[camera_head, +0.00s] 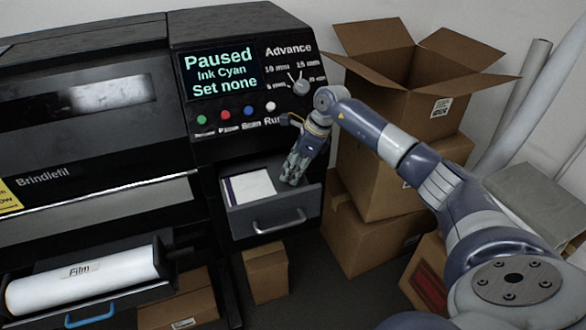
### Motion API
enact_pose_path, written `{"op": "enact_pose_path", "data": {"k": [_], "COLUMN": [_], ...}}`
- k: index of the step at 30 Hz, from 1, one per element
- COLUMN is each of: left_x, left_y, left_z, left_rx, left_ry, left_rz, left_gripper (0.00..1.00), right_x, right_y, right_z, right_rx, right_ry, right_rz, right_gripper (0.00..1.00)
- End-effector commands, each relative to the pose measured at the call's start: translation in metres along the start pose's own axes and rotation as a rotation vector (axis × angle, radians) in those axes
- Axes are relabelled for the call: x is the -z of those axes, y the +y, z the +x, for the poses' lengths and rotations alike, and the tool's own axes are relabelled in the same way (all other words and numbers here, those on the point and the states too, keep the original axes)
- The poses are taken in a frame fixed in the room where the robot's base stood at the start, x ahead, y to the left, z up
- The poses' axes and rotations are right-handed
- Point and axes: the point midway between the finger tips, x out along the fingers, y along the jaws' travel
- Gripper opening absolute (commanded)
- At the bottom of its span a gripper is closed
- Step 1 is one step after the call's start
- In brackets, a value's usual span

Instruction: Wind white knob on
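A pale grey-white dial knob (300,86) sits under the word "Advance" on the printer's black control panel, with small number marks around it. A white round button (271,106) sits lower left of it, above the label "Run". My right arm comes in from the right, and my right gripper (291,174) points down over the open drawer, below the panel and apart from the knob. Its fingers are small and dark here, so I cannot tell whether they are open. The screen (219,70) reads "Paused, Ink Cyan, Set none". My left gripper is out of view.
The open drawer (270,216) holds white sheets (248,187). Green, red and blue buttons sit in the row left of the white one. A film roll (85,278) lies in a pulled-out tray at lower left. Stacked cardboard boxes (375,180) stand right of the printer.

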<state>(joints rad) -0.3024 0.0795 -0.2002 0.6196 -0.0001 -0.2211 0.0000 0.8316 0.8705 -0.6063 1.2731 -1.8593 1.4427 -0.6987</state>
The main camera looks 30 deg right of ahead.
Motion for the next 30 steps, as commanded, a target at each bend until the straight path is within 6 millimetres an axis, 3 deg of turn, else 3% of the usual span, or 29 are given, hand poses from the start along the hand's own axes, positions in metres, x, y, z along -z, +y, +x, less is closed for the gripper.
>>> {"op": "enact_pose_path", "data": {"k": [13, 30], "left_x": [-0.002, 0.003], "left_y": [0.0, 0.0], "left_z": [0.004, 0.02], "left_rx": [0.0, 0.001], "left_ry": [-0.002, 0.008], "left_rz": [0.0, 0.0], "left_gripper": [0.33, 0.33], "right_x": [0.001, 0.0], "right_y": [0.0, 0.002], "right_z": [0.0, 0.001], "right_rx": [0.026, 0.165], "right_ry": [0.001, 0.0], "right_rz": [0.061, 0.393], "right_gripper": [0.09, 0.09]}}
